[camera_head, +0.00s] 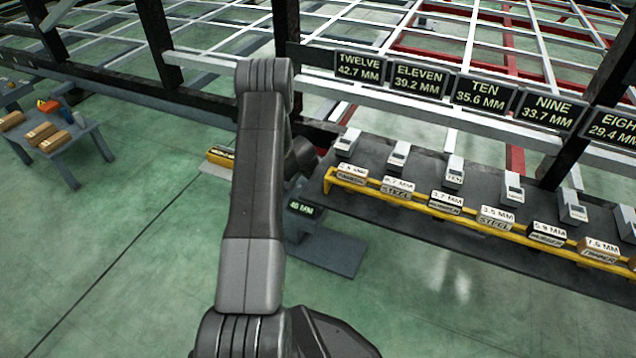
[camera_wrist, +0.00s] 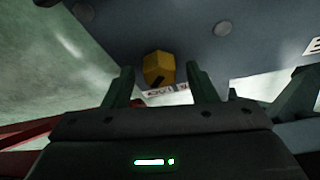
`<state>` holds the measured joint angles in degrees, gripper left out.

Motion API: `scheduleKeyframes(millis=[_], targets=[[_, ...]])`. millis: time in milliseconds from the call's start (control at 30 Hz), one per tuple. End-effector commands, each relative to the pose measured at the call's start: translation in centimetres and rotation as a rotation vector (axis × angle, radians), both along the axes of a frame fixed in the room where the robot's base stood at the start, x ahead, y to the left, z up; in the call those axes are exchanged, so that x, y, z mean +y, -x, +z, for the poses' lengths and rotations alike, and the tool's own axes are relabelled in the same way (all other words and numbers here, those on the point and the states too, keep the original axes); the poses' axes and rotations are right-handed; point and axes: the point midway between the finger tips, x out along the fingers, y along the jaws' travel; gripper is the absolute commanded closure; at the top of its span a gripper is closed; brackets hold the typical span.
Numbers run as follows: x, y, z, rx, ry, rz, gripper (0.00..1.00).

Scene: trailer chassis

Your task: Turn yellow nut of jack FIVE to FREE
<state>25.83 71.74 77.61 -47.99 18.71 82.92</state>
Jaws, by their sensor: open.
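A yellow nut (camera_wrist: 158,68) shows in the wrist view, under a dark grey plate (camera_wrist: 205,50). The nut has flat sides and a dark mark on its lower part. My gripper (camera_wrist: 159,72) is open, with its two dark green fingers pointing up toward the nut, one on each side of it in the picture. I cannot tell whether the nut is between the fingertips or beyond them. A white label with partly hidden black letters is behind the nut. In the head view my arm hides the gripper, and no jack marked FIVE can be made out.
A dark bench (camera_head: 440,220) with a yellow rail and labelled blocks stands at right. Signs TWELVE (camera_head: 358,66) to EIGHT hang on the chassis frame. A grey table (camera_head: 62,140) with wooden blocks is at left. The green floor (camera_head: 130,240) at front left is clear.

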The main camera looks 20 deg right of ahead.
Motion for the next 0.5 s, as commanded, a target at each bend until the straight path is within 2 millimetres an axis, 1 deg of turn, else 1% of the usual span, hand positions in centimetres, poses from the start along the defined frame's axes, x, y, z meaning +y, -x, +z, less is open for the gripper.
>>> scheduleKeyframes(millis=[167, 200, 367, 400, 433, 500], targets=[[0.00, 0.00, 0.01, 0.000, 0.000, 0.000, 0.48], [0.00, 0.00, 0.02, 0.000, 0.000, 0.000, 0.50], [0.01, 0.00, 0.03, 0.000, 0.000, 0.000, 0.82], [0.01, 0.00, 0.03, 0.000, 0.000, 0.000, 0.89], [0.01, 0.01, 0.04, 0.000, 0.000, 0.000, 0.93], [0.01, 0.00, 0.03, 0.000, 0.000, 0.001, 0.93]])
